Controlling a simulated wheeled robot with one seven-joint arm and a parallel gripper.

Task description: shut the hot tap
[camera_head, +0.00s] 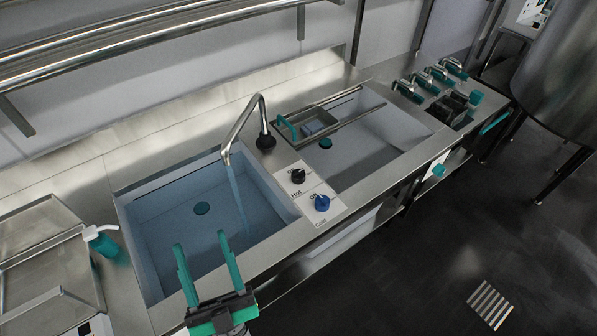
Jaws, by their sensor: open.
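The hot tap knob (297,176) is black and sits on a white label plate between the two basins, beside the word "Hot". The cold knob (321,203) is blue and sits just in front of it on the same plate. The steel spout (240,125) arches over the left basin (150,240), and a stream of water (236,190) runs from it. My gripper (203,258) is open and empty at the front of the left basin, its two teal fingers apart. It is to the left of both knobs and touches neither.
Several levers and dark items stand at the far right of the counter. The dark floor (420,270) in front is clear apart from a drain grate (490,304).

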